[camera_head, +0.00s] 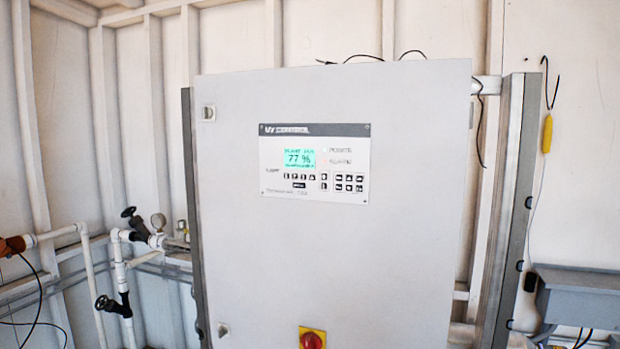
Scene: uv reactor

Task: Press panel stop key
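A control panel (347,180) is set in the upper middle of a large white cabinet door (330,260). Its lit green display (299,159) reads 77 %. Below and right of the display are rows of small dark keys (343,183), with one wider dark key (299,185) under the left row. The key labels are too small to read, so I cannot tell which is the stop key. A red knob on a yellow plate (312,339) shows at the bottom of the door, partly cut off. My gripper is not in view.
White pipes with black-handled valves (113,306) and a gauge (158,221) stand left of the cabinet. A grey box (580,295) is at the lower right. A yellow object (547,133) hangs by a cord on the right wall. The space before the door looks clear.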

